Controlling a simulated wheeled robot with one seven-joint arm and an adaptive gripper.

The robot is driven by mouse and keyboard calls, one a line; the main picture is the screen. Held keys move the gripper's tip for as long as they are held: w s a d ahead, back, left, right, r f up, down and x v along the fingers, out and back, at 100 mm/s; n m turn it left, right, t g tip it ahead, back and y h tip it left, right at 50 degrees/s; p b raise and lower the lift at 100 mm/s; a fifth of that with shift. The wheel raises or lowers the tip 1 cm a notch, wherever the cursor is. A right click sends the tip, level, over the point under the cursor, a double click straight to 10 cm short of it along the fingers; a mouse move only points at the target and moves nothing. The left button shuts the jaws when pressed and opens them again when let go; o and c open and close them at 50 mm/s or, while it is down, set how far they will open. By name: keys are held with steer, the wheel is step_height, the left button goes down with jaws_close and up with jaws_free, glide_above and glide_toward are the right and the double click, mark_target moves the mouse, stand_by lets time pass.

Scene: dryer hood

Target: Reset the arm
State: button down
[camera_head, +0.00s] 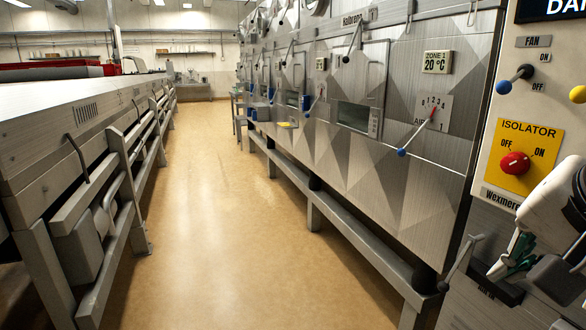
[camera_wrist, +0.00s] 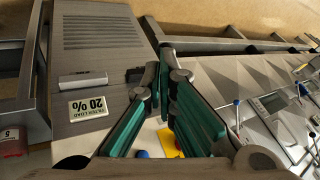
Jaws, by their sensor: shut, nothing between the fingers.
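My gripper (camera_head: 516,258) is at the lower right in the head view, in front of the grey lower part of the control cabinet and below the isolator switch. My white arm comes in from the right edge. In the wrist view, my gripper (camera_wrist: 165,72) shows two dark fingers with teal pads that come together at the tips. It is shut and holds nothing. It looks clear of the machine's front, though the exact gap cannot be told.
The control cabinet carries a red isolator knob (camera_head: 515,163) on a yellow plate and a fan lever (camera_head: 514,79). Left of it stands the steel dryer with a blue-tipped lever (camera_head: 418,131). A filter load label (camera_wrist: 88,106) shows 20%. The aisle floor (camera_head: 215,220) is clear.

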steer(key=s+a+f+n+g+y, duration=0.1)
steer(key=s+a+f+n+g, duration=0.2)
steer(key=s+f+n, duration=0.25)
steer(key=s+a+f+n+g, duration=0.3)
steer(key=s+f+n, duration=0.2)
steer(key=s+n, duration=0.15)
step_height(320, 180, up, 24)
steer(key=t+p, duration=0.3)
steer(key=p, duration=1.8)
steer(key=shift+s+d+f+m+t+p, duration=0.2)
steer(key=shift+d+f+m+t+p, duration=0.1)
steer(key=shift+t+p, duration=0.1)
